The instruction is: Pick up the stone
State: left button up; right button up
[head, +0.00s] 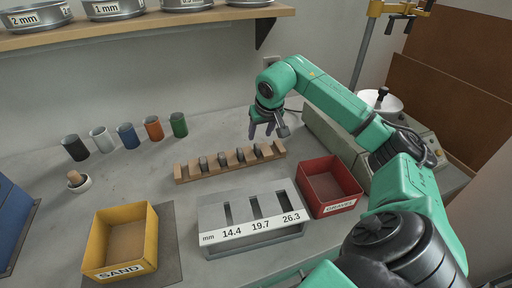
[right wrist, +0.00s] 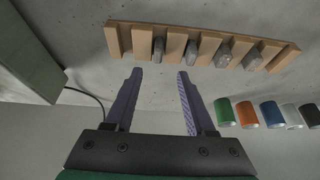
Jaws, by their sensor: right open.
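Several small grey stones stand in the slots of a wooden rack (head: 181,173) in the middle of the bench. The stone (head: 258,150) toward the rack's right end is nearest my right gripper (head: 264,132). In the right wrist view that stone (right wrist: 158,50) lies just beyond the fingertips, and the rack (right wrist: 203,47) crosses the top. My right gripper (right wrist: 160,75) is open and empty, apart from the stones, above and behind the rack's right end. My left gripper does not show.
A grey gauge block (head: 215,243) with labelled slots stands in front of the rack. A yellow SAND bin (head: 103,272) is at left front, a red GRAVEL bin (head: 331,208) at right. Several coloured cups (head: 126,135) stand behind left. A shelf (head: 150,25) overhangs the back.

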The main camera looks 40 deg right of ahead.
aim_at(257, 146)
jog(key=p+x, duration=0.2)
jog(key=x, duration=0.6)
jog(key=shift+d+f, duration=0.2)
jog(key=shift+f, duration=0.15)
jog(key=shift+w+f, duration=0.1)
jog(key=shift+f, duration=0.05)
jog(key=c, duration=0.9)
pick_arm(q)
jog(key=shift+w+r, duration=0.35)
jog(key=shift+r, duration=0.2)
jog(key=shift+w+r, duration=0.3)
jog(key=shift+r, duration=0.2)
pick_arm(e)
grip_shut()
